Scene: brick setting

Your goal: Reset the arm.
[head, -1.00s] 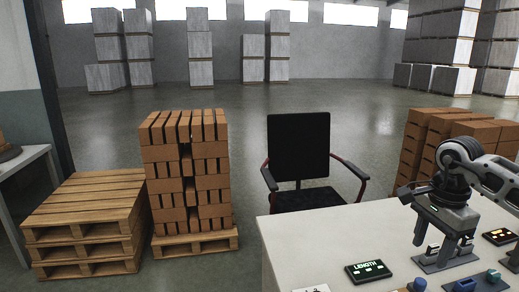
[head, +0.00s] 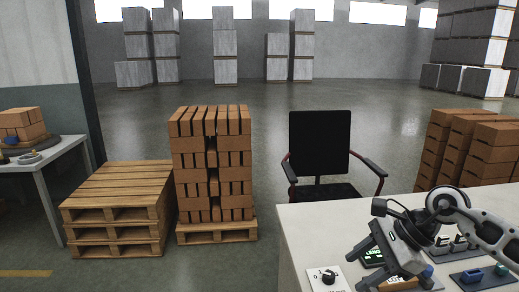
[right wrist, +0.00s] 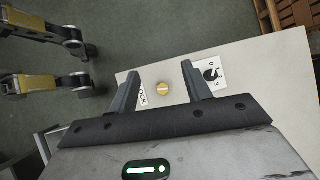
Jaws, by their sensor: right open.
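My right gripper (head: 357,272) is over the white table (head: 303,221), tilted with its fingers pointing down and left. It is open and empty. My left gripper is not seen in the head view.
Switch and knob panels (head: 482,276) are on the table at the right. A black chair (head: 319,146) stands behind the table. A brick stack (head: 211,160), empty pallets (head: 118,205) and a side table (head: 55,150) are at the left.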

